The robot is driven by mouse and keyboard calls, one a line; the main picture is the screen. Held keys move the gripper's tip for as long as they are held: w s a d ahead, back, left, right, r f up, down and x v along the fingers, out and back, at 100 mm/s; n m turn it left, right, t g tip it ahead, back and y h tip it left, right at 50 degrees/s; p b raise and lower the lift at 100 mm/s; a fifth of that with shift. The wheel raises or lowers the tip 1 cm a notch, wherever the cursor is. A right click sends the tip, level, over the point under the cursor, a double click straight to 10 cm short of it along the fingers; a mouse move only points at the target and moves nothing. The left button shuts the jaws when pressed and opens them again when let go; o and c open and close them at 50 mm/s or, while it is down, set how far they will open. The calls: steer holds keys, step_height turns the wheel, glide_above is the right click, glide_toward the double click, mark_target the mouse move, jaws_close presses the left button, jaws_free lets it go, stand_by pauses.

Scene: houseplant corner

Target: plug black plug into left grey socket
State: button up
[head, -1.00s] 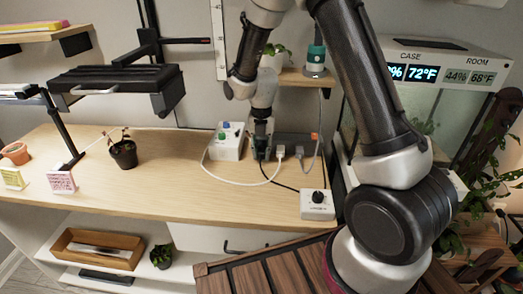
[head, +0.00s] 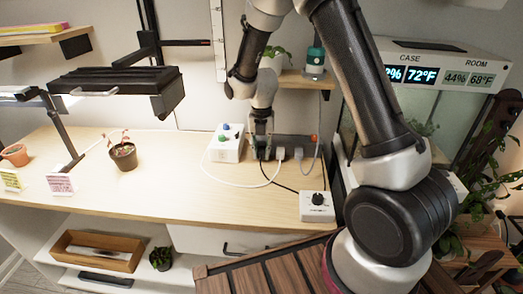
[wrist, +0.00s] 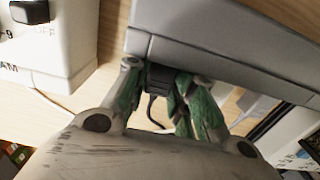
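The black plug (wrist: 157,82) is between my gripper's (wrist: 160,92) green-padded fingers, which are shut on it. In the wrist view its front meets the face of the grey power strip (wrist: 215,58); the prongs and socket opening are hidden. In the head view my gripper (head: 262,147) is at the left end of the strip (head: 292,141), left of two white plugs (head: 280,153). The left grey socket is covered by the gripper and plug. A black cord (head: 284,185) runs from there to a white dial box (head: 317,206).
A white switch box (head: 226,143) stands close left of my gripper. A white cable (head: 235,181) loops across the wooden table (head: 190,190). A potted seedling (head: 123,156) stands under the black lamp (head: 115,85); the table between is mostly clear.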

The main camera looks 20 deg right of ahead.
steer(key=o, duration=0.5)
steer(key=shift+o, duration=0.2)
steer(key=shift+s+a, duration=0.1)
steer(key=shift+s, duration=0.05)
